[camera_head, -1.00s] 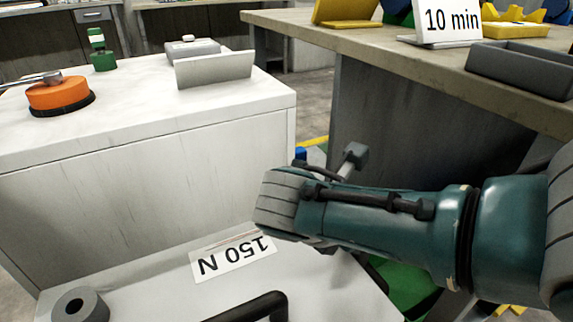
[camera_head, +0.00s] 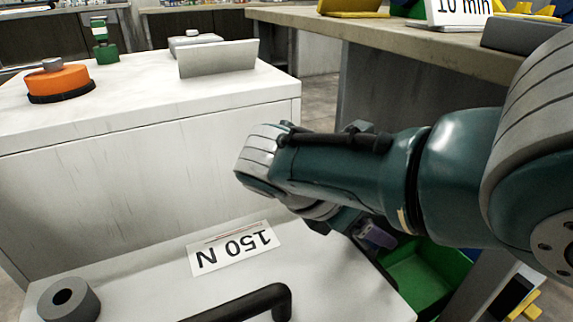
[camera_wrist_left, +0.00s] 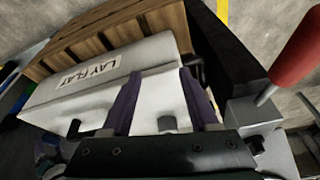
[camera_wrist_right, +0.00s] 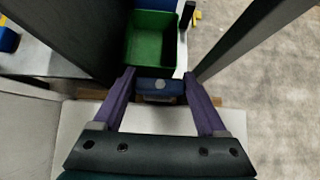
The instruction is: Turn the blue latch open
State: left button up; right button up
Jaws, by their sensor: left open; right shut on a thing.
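The blue latch (camera_wrist_right: 150,86), a short blue piece with a grey round bolt head, shows in the right wrist view between my fingertips. My right gripper (camera_wrist_right: 160,76) is shut on it, one purple finger at each side. In the head view my right arm comes in from the right, and only a bit of purple finger (camera_head: 374,236) shows below the wrist; the latch is hidden there. My left gripper (camera_wrist_left: 160,85) is open and empty over a white block labelled "LAY FLAT" (camera_wrist_left: 75,85); the head view does not show it.
A green bin (camera_wrist_right: 152,40) lies just beyond the latch, between dark panels. A red handle (camera_wrist_left: 298,48) stands right of my left gripper.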

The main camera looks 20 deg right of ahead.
jog(key=o, duration=1.3)
jog(key=shift+d, duration=0.1)
jog(key=shift+a+r, duration=0.25)
jog(key=shift+r, duration=0.05)
jog(key=p+v, duration=0.3)
jog(key=v, duration=0.6)
jog(key=shift+p, duration=0.4)
jog(key=shift+a, duration=0.1)
